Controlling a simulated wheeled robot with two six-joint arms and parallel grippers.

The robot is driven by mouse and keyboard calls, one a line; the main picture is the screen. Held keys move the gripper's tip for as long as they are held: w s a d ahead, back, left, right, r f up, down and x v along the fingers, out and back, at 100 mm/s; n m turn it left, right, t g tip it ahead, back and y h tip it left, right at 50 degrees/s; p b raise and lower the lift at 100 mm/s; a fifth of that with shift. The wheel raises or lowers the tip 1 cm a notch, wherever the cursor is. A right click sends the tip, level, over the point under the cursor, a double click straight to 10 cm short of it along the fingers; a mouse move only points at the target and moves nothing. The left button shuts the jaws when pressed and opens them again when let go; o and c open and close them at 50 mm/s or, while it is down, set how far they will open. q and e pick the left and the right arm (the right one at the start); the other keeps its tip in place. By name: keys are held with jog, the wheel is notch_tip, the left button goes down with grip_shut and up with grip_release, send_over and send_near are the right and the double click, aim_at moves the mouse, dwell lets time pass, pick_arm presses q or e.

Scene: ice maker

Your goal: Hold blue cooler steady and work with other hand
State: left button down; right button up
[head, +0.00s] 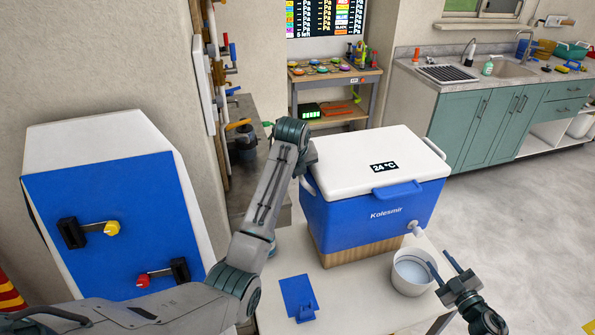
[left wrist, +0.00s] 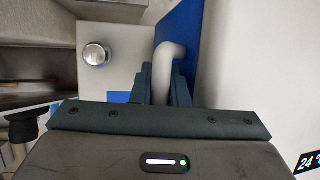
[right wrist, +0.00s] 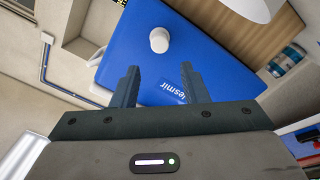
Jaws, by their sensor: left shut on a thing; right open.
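The blue cooler (head: 365,217) with a white lid (head: 365,160) and a "24 °C" display stands closed on a wooden base (head: 358,251). A white spigot (head: 416,229) sticks out low on its front; it also shows in the right wrist view (right wrist: 159,40). My left gripper (left wrist: 163,64) is shut on the white side handle (left wrist: 168,50) of the cooler; in the head view my arm hides it. My right gripper (head: 438,257) is open and empty beside the white bucket (head: 408,278), its fingers pointing toward the cooler's front.
The white table (head: 372,306) carries the cooler, the bucket and a small blue piece (head: 298,295). A blue-and-white panel with levers (head: 115,225) stands at left. A teal sink cabinet (head: 490,125) is at the back right, with open floor before it.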

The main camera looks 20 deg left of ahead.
aim_at(421, 234)
jog(key=shift+w+a+r+m+g+h, duration=0.1)
jog(key=shift+w+a+m+g+h, duration=0.3)
jog(key=shift+w+a+m, duration=0.8)
jog(key=shift+w+a+r+m+g+h, duration=0.1)
jog(key=shift+w+a+m+g+h, duration=0.15)
jog(key=shift+w+a+m+g, duration=0.65)
jog(key=shift+w+a+r+m+g+h, duration=0.1)
jog(key=shift+w+a+m+h, duration=0.25)
jog(key=shift+w+a+m, duration=1.15)
jog(key=shift+w+d, duration=0.45)
jog(key=shift+w, duration=0.1)
